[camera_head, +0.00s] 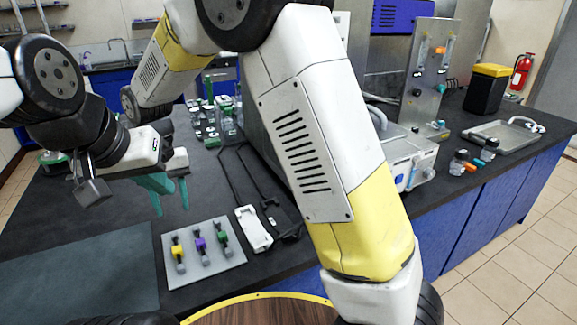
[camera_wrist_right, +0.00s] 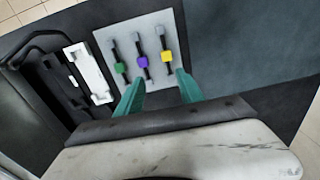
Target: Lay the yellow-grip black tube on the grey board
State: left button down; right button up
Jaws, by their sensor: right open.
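The yellow-grip black tube (camera_head: 178,251) is on the light grey board (camera_head: 222,281), leftmost of three in the head view. In the right wrist view the tube (camera_wrist_right: 167,56) is the rightmost on the board (camera_wrist_right: 107,42). Whether it lies flat or in a holder is unclear. My right gripper (camera_head: 171,209) has its teal fingers apart and empty above the board's far edge. In the right wrist view its fingertips (camera_wrist_right: 157,80) are spread short of the tubes. My left gripper (camera_head: 128,152) is higher, at the left; its fingertips cannot be made out.
Tubes with purple (camera_head: 201,243) and green (camera_head: 222,238) grips share the board. A white device (camera_head: 254,229) stands right of it, beside black parts. A dark mat (camera_head: 75,272) covers the bench at the left and is clear. Glassware (camera_head: 222,120) stands behind.

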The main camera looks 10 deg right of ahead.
jog(key=s+d+r+m+t+y, duration=0.1)
jog(key=d+r, duration=0.5)
jog(key=d, duration=0.4)
jog(key=s+d+r+m+t+y, duration=0.1)
jog(key=s+d+r, duration=0.1)
jog(key=d+r, duration=0.6)
jog(key=s+d+t, duration=0.4)
jog(key=s+d, duration=0.6)
jog(key=d, duration=0.4)
jog(key=shift+d+m, duration=0.35)
jog(key=shift+m, duration=0.05)
jog(key=shift+s, duration=0.1)
